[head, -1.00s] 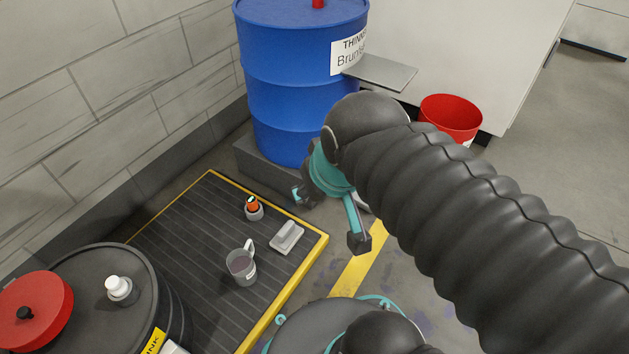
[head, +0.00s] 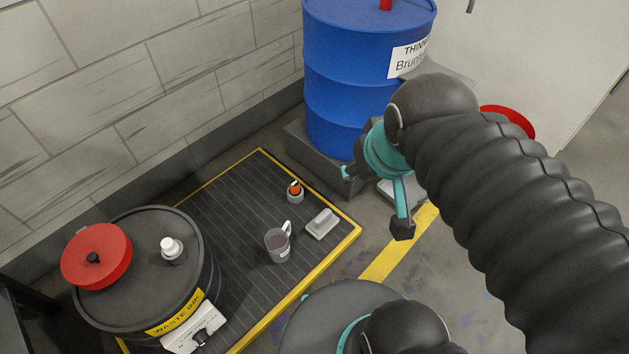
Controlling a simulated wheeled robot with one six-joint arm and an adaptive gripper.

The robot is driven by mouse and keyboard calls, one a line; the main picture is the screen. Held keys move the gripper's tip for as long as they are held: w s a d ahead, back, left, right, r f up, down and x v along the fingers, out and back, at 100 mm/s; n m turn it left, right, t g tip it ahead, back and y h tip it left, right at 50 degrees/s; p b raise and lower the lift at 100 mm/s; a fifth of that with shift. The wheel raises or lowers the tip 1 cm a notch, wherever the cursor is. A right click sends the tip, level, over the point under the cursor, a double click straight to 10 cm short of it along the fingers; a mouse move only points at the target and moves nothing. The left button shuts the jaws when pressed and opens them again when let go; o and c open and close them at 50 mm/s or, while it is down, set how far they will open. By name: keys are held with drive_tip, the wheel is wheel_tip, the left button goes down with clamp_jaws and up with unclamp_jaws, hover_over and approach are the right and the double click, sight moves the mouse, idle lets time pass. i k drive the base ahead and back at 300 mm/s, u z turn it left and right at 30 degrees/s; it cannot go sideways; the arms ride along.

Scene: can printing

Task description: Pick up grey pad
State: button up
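The grey pad (head: 322,223), a small light-grey block with a raised grip, lies on the dark ribbed mat (head: 237,232) near its yellow right edge. My gripper (head: 372,197) is to the upper right of the pad, in front of the blue drum's base and apart from the pad. Its teal-and-black fingers are spread wide, with nothing seen between them. My black sleeved arm hides part of the area to the right.
A grey mug (head: 278,246) stands just left of the pad, and a small orange-topped container (head: 295,190) behind it. The black waste-ink drum (head: 140,295) is at left, the blue thinner drum (head: 345,95) at the back. A red bucket (head: 510,120) is partly hidden by my arm.

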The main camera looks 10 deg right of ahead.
sight(324, 223)
drive_tip(key=u, duration=1.45)
drive_tip(key=k, duration=0.8)
drive_tip(key=z, duration=1.5)
drive_tip(key=i, duration=0.5)
drive_tip(key=u, duration=0.05)
